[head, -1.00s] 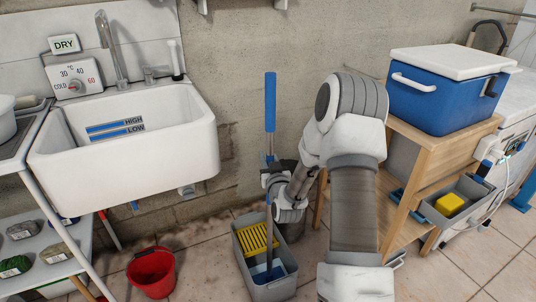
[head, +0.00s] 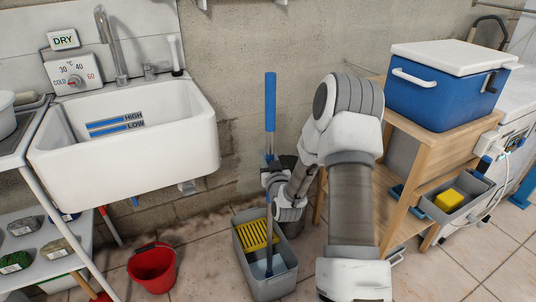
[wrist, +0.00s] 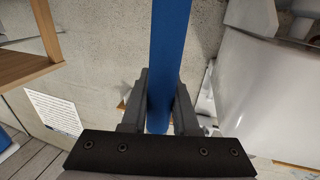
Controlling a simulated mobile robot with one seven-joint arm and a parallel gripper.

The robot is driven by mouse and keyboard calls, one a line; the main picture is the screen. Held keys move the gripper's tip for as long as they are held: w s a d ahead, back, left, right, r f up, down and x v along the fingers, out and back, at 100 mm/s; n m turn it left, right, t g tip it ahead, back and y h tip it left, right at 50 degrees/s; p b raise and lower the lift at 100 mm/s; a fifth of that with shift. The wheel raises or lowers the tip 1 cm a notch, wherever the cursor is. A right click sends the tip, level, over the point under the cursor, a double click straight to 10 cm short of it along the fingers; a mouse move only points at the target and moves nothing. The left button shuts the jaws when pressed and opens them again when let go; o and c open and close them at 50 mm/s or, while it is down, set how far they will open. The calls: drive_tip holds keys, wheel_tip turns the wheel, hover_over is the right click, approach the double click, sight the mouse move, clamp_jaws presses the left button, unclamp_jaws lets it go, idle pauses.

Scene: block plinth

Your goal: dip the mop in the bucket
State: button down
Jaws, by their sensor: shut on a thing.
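The mop (head: 270,105) stands nearly upright, with a blue upper handle and a thin grey shaft below. My gripper (head: 270,172) is shut on the handle near the lower end of its blue part. In the wrist view, the two fingers of my gripper (wrist: 159,95) close around the blue handle (wrist: 170,40). The grey bucket (head: 277,289) with a yellow slatted wringer (head: 256,235) stands on the floor below. The mop's shaft runs down into the bucket's open part beside the wringer. The mop's lower end is inside the bucket and cannot be made out clearly.
A white sink (head: 140,155) is on the wall at left. A red bucket (head: 153,270) stands on the floor left of the grey one. A wooden stand (head: 425,160) with a blue cooler (head: 440,100) is at right. Tiled floor is free between the two buckets.

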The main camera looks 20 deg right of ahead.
drive_tip(key=shift+f, duration=0.8)
idle(0.9)
drive_tip(key=shift+r+p, duration=6.25)
drive_tip(key=shift+r, duration=6.5)
